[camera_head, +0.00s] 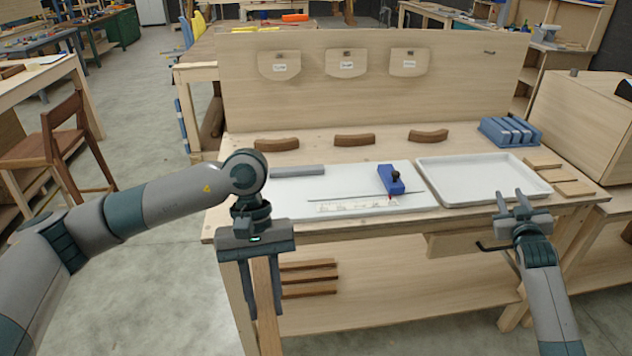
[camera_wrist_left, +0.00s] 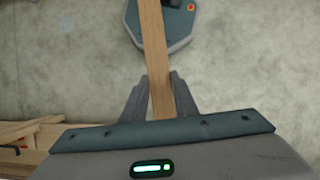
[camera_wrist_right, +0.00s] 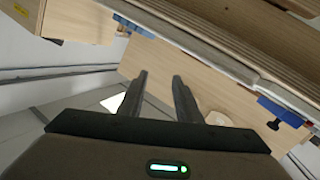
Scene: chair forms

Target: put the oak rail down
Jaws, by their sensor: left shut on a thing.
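The oak rail (camera_head: 264,310) is a long, light wood strip. My left gripper (camera_head: 262,290) is shut on it in front of the bench's left front corner, in the head view. The rail hangs down below the fingers and runs out of the bottom of the picture. In the left wrist view the rail (camera_wrist_left: 152,45) passes between the fingers (camera_wrist_left: 160,98), with the floor behind it. My right gripper (camera_head: 520,204) is at the bench's front edge by the white tray. Its fingers (camera_wrist_right: 160,95) are apart with nothing between them.
The workbench holds a white mat (camera_head: 290,205) with a blue tool (camera_head: 390,179), a white tray (camera_head: 470,190), three curved brown pieces (camera_head: 354,140) and a blue slotted block (camera_head: 510,131). Brown strips (camera_head: 308,278) lie on the lower shelf. A chair (camera_head: 65,150) stands left.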

